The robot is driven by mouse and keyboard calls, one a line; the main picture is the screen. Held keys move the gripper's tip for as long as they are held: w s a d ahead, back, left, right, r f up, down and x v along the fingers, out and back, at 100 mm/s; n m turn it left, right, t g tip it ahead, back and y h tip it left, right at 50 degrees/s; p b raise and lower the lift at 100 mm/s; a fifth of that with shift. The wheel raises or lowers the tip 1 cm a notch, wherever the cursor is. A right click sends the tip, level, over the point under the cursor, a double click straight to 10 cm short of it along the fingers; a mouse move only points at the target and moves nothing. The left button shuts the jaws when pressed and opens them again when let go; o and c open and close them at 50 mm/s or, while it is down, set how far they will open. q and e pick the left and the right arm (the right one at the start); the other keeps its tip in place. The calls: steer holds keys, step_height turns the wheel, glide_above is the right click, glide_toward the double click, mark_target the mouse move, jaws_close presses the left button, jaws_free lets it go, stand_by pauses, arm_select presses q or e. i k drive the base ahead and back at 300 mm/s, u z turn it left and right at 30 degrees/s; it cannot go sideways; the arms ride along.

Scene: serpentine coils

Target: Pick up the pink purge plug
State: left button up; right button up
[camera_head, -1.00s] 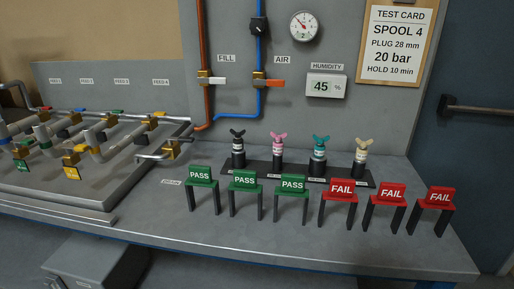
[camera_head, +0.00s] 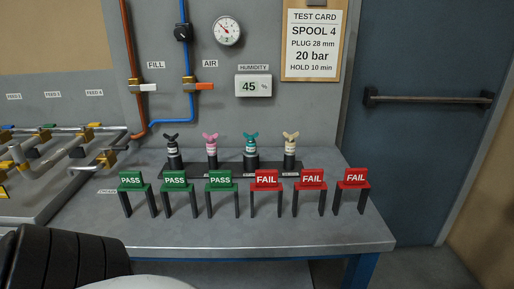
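The pink purge plug (camera_head: 211,150) stands upright on a dark rack (camera_head: 231,169) at the back of the bench, second from the left in a row of plugs. Its top is a pink wing-shaped handle, and its body is dark with a pale band. A black plug (camera_head: 173,151) stands to its left, a teal plug (camera_head: 251,149) and a cream plug (camera_head: 290,150) to its right. Neither gripper shows. A dark ribbed part of my own body fills the lower left corner.
Green PASS stands (camera_head: 175,182) and red FAIL stands (camera_head: 311,182) form a row in front of the rack. The bench front (camera_head: 250,237) is clear. Pipework with valves (camera_head: 40,170) lies at left. A blue door (camera_head: 420,120) is at right.

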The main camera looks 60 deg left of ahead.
mark_target(211, 149)
steer(key=z, duration=0.2)
steer(key=k, duration=0.95)
steer(key=u, duration=1.55)
steer(key=i, duration=0.55)
steer(key=u, duration=0.1)
steer(key=k, duration=0.55)
steer(key=z, duration=1.95)
steer(key=i, duration=1.5)
steer(key=u, duration=2.45)
